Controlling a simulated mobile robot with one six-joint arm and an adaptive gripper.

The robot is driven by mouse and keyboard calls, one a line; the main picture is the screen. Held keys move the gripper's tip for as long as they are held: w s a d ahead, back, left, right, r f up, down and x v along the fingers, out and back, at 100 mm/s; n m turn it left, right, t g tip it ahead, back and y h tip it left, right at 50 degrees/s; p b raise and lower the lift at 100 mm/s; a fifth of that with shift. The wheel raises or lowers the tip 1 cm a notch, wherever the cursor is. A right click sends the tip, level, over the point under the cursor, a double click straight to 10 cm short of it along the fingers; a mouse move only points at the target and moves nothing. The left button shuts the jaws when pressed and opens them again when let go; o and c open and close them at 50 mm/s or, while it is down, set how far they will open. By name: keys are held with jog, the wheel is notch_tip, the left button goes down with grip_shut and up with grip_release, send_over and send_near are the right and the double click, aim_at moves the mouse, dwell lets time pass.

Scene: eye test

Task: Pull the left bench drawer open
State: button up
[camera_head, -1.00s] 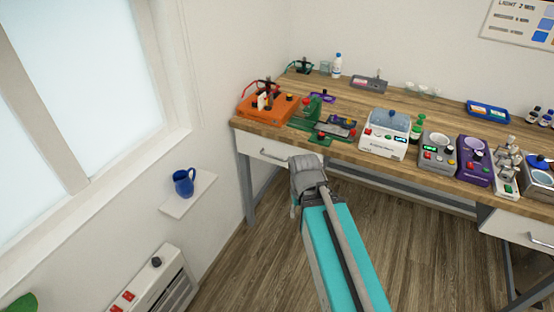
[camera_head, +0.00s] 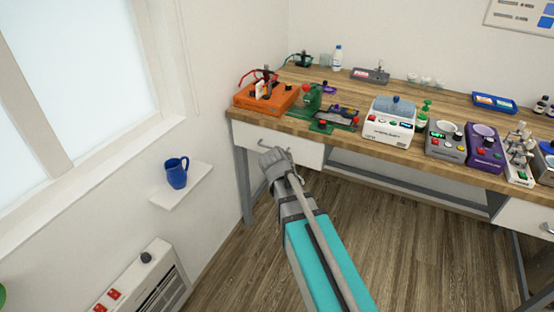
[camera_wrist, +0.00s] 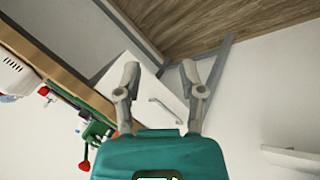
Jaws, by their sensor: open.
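The left bench drawer (camera_head: 308,152) has a white front under the left end of the wooden bench and looks shut. Its grey bar handle (camera_head: 270,146) is partly close behind my gripper (camera_head: 275,158) in the head view. In the wrist view, the white drawer front (camera_wrist: 150,92) and its handle (camera_wrist: 168,110) show between the two fingers of my gripper (camera_wrist: 160,68). The fingers are apart with nothing held between them. I cannot tell whether a finger touches the handle.
The bench top (camera_head: 445,105) carries an orange device (camera_head: 268,97), a white machine (camera_head: 388,125) and several other instruments. A blue mug (camera_head: 177,175) stands on a small wall shelf (camera_head: 195,188) at left. A white heater (camera_head: 148,280) is below. Floor (camera_head: 400,240) in front is clear.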

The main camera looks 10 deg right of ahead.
jog(key=w+a+f+n+t+h+b, duration=0.2)
jog(key=w+a+f+n+t+b, duration=0.1)
jog(key=w+b, duration=0.5)
jog(key=w+a+f+n+t+h+b, duration=0.2)
jog(key=w+a+n+t+b, duration=0.3)
jog(key=w+b, duration=0.3)
jog(key=w+a+f+t, duration=0.1)
jog(key=w, duration=0.3)
jog(key=shift+w+a+b, duration=0.25)
jog(key=shift+w+b, duration=0.1)
jog(key=shift+w, duration=0.05)
jog(key=shift+w+d, duration=0.1)
jog(key=b+x, duration=0.2)
jog(key=x, duration=1.1)
jog(key=shift+w+d+b, duration=0.1)
jog(key=shift+w+b, duration=0.2)
jog(key=shift+b, duration=0.1)
grip_shut()
